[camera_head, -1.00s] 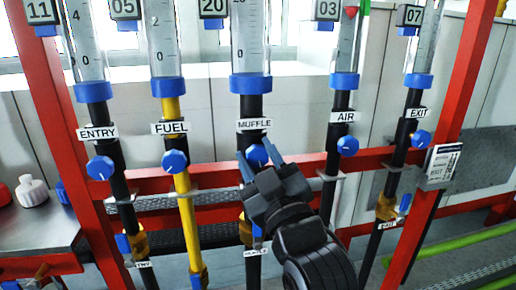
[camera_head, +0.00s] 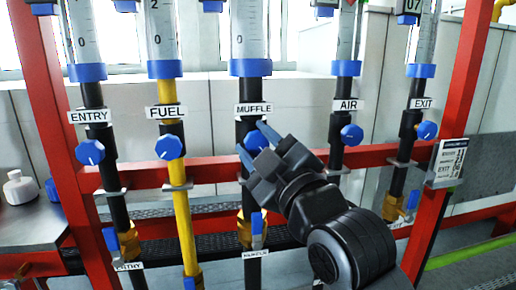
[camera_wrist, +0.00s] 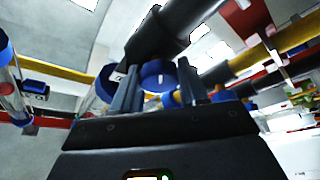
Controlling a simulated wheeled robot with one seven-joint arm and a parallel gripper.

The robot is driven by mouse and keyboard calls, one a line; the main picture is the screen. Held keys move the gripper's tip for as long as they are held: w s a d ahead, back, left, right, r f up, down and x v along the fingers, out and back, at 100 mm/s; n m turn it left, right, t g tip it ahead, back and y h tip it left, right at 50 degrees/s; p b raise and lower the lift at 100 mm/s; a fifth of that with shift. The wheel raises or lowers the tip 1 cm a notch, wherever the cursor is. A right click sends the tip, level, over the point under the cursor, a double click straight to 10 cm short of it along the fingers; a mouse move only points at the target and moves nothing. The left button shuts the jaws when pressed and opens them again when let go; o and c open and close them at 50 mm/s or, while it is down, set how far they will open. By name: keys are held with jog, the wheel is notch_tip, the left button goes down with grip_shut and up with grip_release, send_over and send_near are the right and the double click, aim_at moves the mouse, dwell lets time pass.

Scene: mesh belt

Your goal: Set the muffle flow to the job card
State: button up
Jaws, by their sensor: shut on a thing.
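The muffle valve's blue knob (camera_head: 256,139) sits on the black pipe under the MUFFLE label (camera_head: 254,109). My gripper (camera_head: 254,142) reaches it from the lower right, with blue-grey fingers on both sides, shut on the knob. In the wrist view the knob (camera_wrist: 158,74) shows between the two fingers (camera_wrist: 157,90). The muffle flow tube (camera_head: 250,32) stands above, with a 0 mark near its base; its upper part is cut off, and I see no float in the visible part. The job card (camera_head: 447,162) hangs on the right red post; its print is too small to read.
Similar knobs stand close by: entry (camera_head: 90,152), fuel (camera_head: 169,147), air (camera_head: 351,135) and exit (camera_head: 427,130). A red crossbar (camera_head: 216,171) runs behind the pipes. A lower muffle valve with a blue handle (camera_head: 257,225) sits below my gripper. A bench (camera_head: 30,222) is at left.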

jog(key=o, duration=1.1)
jog(key=shift+c, duration=0.2)
jog(key=b+v, duration=0.2)
jog(key=v, duration=0.5)
jog(key=shift+s+d+f, duration=0.15)
jog(key=shift+s+d, duration=0.05)
jog(key=shift+s, duration=0.1)
